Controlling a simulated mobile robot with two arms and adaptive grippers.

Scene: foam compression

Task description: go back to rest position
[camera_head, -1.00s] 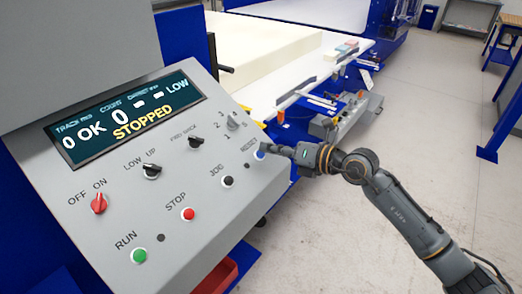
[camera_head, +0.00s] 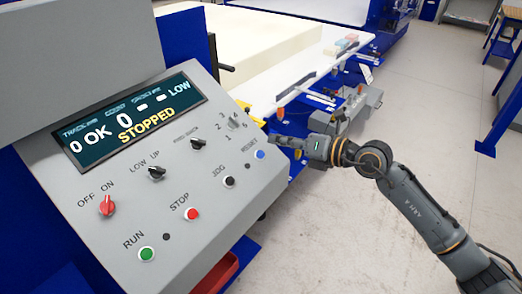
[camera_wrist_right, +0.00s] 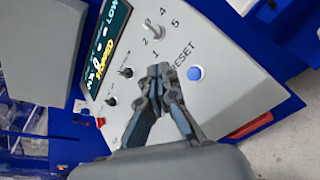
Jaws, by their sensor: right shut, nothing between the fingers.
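My right gripper (camera_head: 272,138) is shut and empty, just off the right edge of the grey control panel (camera_head: 110,210). In the wrist view the shut fingers (camera_wrist_right: 161,70) show in front of the panel, beside the blue RESET button (camera_wrist_right: 195,72). In the head view the RESET button (camera_head: 260,155) is uncovered, a little below and left of the fingertips. The panel's display (camera_head: 125,118) reads STOPPED. My left gripper is not in view.
The panel carries a red STOP button (camera_head: 192,214), a green RUN button (camera_head: 147,253) and several knobs. Behind it a large cream foam block (camera_head: 265,50) lies on a white bed. Grey floor (camera_head: 350,240) is open at the right.

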